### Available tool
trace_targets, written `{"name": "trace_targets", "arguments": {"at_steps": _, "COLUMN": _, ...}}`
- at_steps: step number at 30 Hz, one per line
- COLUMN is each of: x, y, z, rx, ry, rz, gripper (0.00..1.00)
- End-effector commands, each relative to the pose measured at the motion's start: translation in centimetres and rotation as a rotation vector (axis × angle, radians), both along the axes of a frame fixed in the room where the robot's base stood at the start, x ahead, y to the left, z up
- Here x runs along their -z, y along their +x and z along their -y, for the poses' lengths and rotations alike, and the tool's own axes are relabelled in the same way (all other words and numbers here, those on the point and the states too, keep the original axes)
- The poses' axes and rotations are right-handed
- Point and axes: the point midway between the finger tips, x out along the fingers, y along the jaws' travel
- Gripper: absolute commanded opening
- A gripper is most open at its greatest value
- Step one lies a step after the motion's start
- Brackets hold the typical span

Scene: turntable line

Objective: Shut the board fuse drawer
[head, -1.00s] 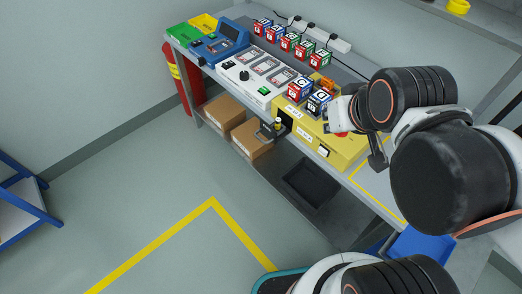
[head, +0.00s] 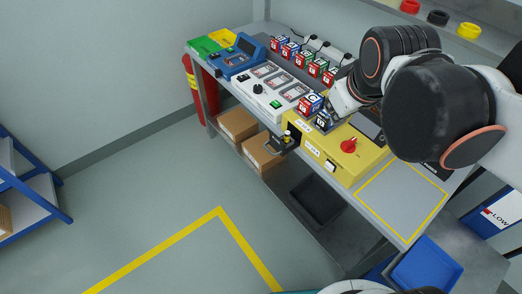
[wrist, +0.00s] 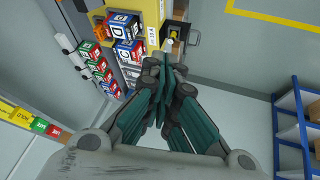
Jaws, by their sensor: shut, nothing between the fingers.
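The fuse drawer (head: 283,146) is a small dark tray sticking out of the front left of the yellow board box (head: 362,158). A small yellow-topped item shows in it. The drawer also shows at the top of the wrist view (wrist: 192,39), beyond my fingertips. My gripper (wrist: 164,66) is shut and empty. In the head view, my gripper (head: 329,119) is over the left end of the yellow box, beside lettered cubes and above and to the right of the drawer. I cannot tell whether it touches anything.
Lettered cubes (head: 311,103) stand close to my gripper. A red knob (head: 348,146) is on the yellow box. A white panel (head: 267,92) lies to the left. Cardboard boxes (head: 237,124) sit on the shelf below. The floor in front is open.

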Motion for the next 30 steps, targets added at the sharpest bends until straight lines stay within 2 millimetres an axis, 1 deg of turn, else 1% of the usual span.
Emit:
{"name": "trace_targets", "arguments": {"at_steps": 1, "x": -0.3, "y": 1.5, "z": -0.4, "rx": -0.050, "ry": -0.033, "rz": -0.011, "gripper": 0.00}}
{"name": "trace_targets", "arguments": {"at_steps": 5, "x": -0.6, "y": 5.1, "z": -1.3, "rx": -0.198, "ry": -0.129, "rz": -0.044, "gripper": 0.00}}
{"name": "trace_targets", "arguments": {"at_steps": 8, "x": -0.4, "y": 7.9, "z": -2.2, "rx": -0.312, "ry": -0.202, "rz": -0.070, "gripper": 0.00}}
{"name": "trace_targets", "arguments": {"at_steps": 12, "x": 0.4, "y": 11.7, "z": -3.5, "rx": -0.470, "ry": -0.298, "rz": -0.106, "gripper": 0.00}}
{"name": "trace_targets", "arguments": {"at_steps": 15, "x": 1.2, "y": 14.0, "z": -4.4, "rx": -0.568, "ry": -0.356, "rz": -0.130, "gripper": 0.00}}
{"name": "trace_targets", "arguments": {"at_steps": 21, "x": 2.9, "y": 17.6, "z": -6.0, "rx": -0.729, "ry": -0.448, "rz": -0.167, "gripper": 0.00}}
{"name": "trace_targets", "arguments": {"at_steps": 23, "x": 3.5, "y": 18.6, "z": -6.5, "rx": -0.771, "ry": -0.470, "rz": -0.176, "gripper": 0.00}}
{"name": "trace_targets", "arguments": {"at_steps": 24, "x": 4.4, "y": 18.7, "z": -7.4, "rx": -0.819, "ry": -0.489, "rz": -0.190, "gripper": 0.00}}
{"name": "trace_targets", "arguments": {"at_steps": 26, "x": 6.4, "y": 18.2, "z": -9.3, "rx": -0.910, "ry": -0.526, "rz": -0.223, "gripper": 0.00}}
{"name": "trace_targets", "arguments": {"at_steps": 30, "x": 11.2, "y": 16.1, "z": -13.6, "rx": -1.144, "ry": -0.614, "rz": -0.305, "gripper": 0.00}}
